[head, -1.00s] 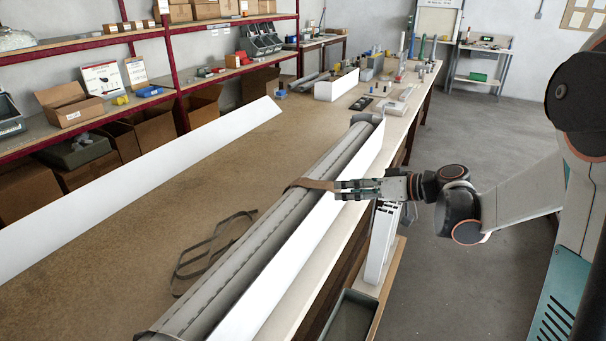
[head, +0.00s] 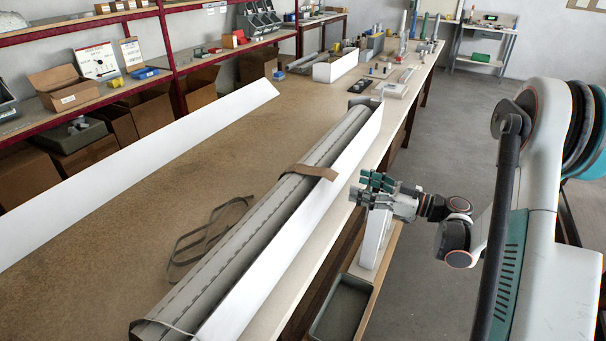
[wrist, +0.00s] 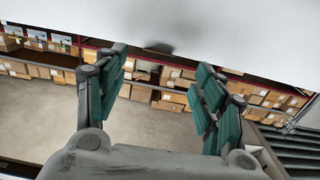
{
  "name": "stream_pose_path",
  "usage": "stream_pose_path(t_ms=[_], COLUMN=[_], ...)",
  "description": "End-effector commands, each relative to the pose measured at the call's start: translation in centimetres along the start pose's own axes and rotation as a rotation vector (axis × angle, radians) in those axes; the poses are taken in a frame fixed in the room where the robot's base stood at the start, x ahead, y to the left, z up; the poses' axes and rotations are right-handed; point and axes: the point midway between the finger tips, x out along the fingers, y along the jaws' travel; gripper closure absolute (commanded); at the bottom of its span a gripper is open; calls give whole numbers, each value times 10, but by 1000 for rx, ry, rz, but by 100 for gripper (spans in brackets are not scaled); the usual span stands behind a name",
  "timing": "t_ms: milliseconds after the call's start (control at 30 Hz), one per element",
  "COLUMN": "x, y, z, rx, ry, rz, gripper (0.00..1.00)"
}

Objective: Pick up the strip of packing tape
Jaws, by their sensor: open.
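The strip of packing tape (head: 312,171) is a brown band lying across the long grey shutter profiles (head: 262,218). Its right end hangs over the top edge of the white side panel (head: 290,245). My gripper (head: 366,187) is open and empty, to the right of the panel and beyond the strip's right end, with a gap between them. In the wrist view my open fingers (wrist: 160,62) spread below a plain white surface that fills the top. I cannot see the strip there.
A grey strap (head: 208,232) lies loose on the bench, left of the profiles. A long white panel (head: 130,165) runs along the bench's left side. A grey bin (head: 340,308) stands at lower right. Small items crowd the bench's far end. The bench surface left of the profiles is mostly clear.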

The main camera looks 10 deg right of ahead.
Motion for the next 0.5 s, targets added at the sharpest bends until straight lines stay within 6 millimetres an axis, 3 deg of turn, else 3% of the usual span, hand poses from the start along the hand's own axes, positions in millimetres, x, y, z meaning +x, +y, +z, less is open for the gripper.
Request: stream_pose_path(t_ms=[100,367,500], x=[17,31,47], y=[0,0,0], z=[1,0,-1], rx=[0,1,1], ry=[0,-1,-1], rz=[-2,0,-2], gripper=[37,37,37])
